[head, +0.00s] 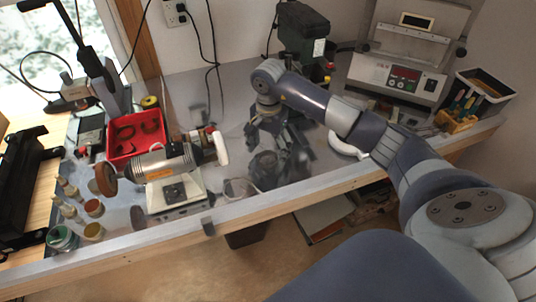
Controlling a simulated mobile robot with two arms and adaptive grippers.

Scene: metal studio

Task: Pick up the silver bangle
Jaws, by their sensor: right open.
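My right gripper (266,168) points down over the middle of the grey bench top, beside the polishing motor; it is dark and open. Just left of its fingers, near the bench's front edge, lies a small pale grey loop (240,188) that looks like the silver bangle, though it is too small to be sure. I cannot tell whether the fingers touch it. My right arm reaches in from the right, across the bench. My left gripper is not in view.
A bench polishing motor (166,165) stands to the left, with a red tray (137,136) behind it and several small jars further left. A white curved object (347,147) is partly covered by my right arm. A machine (408,76) and a tool bin (481,92) stand at the right.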

